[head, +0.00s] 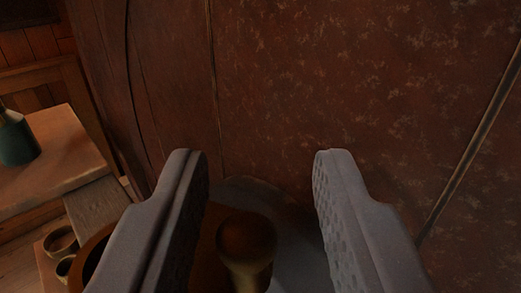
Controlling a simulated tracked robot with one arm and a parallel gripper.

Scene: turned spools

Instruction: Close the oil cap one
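My gripper (262,165) is open, with its two grey ridged fingers wide apart. Between and below them is a dark brass-brown knob (247,245) with a rounded top and a narrower neck. The fingers do not appear to touch it. It stands in front of a brown, curved part and a grey rounded surface (300,245) at the base of a large wall. I cannot tell for certain whether this knob is the oil cap, or whether it is open or closed. Its lower part is cut off by the bottom edge.
A large reddish-brown, worn curved wall (340,80) with dark seams fills most of the view close ahead. At the left, a teal bottle (17,138) stands on a wooden table (60,150). Below are a grey board (95,207) and small brass-coloured rings or cups (61,242).

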